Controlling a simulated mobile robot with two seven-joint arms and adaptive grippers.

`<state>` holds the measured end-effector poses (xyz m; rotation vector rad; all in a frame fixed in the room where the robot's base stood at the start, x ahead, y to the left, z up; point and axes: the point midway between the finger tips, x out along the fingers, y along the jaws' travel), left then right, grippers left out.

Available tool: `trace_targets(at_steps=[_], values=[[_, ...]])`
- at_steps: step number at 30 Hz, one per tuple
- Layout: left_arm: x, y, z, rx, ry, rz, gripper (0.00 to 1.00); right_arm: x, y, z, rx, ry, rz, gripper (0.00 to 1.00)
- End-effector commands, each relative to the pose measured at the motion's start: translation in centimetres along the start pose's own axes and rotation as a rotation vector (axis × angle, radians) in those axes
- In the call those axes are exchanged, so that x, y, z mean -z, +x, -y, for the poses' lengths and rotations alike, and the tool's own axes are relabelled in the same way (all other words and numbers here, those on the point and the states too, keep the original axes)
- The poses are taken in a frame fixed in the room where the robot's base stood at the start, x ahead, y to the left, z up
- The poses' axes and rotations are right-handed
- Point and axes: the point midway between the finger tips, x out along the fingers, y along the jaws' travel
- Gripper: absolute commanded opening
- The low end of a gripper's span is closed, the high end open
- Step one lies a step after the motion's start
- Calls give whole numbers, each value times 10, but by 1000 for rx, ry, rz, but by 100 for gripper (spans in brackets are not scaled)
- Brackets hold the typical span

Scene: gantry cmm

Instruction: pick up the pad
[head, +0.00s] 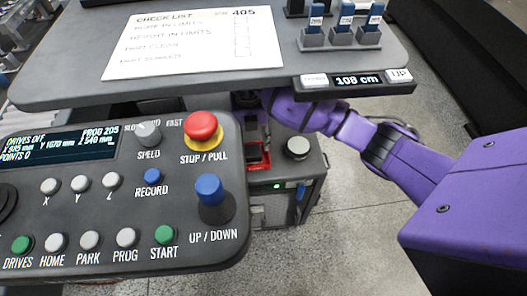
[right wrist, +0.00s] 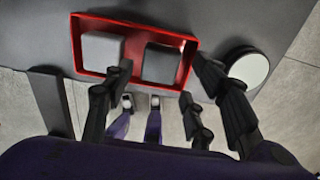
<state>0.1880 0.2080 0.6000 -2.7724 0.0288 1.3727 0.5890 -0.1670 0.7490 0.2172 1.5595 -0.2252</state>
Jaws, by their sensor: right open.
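Two square pads lie side by side in a red tray in the right wrist view: a light grey pad (right wrist: 102,48) on the left and a dark grey pad (right wrist: 161,63) on the right. I cannot tell which one the task means. My right gripper (right wrist: 165,72) is open, its fingers on either side of the dark grey pad, with the left fingertip near the gap between the pads. Whether it touches anything is unclear. My left gripper is not in view.
A control console (head: 120,200) with buttons fills the left front. A grey shelf (head: 300,75) holding a check list (head: 195,40) and blue-topped blocks (head: 343,25) overhangs my right wrist. A round white disc (right wrist: 248,69) lies right of the tray. Floor is clear at lower right.

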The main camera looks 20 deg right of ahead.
Motion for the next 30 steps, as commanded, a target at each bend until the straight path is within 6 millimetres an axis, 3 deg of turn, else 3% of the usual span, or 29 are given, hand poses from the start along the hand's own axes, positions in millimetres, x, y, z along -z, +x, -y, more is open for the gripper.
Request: trace_targets(at_steps=[14, 21, 30], values=[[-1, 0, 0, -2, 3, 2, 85, 8, 58, 2, -5, 0, -3, 52], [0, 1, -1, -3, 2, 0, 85, 7, 62, 2, -4, -1, 0, 52], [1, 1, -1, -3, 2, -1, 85, 7, 62, 2, -4, -2, -1, 15]])
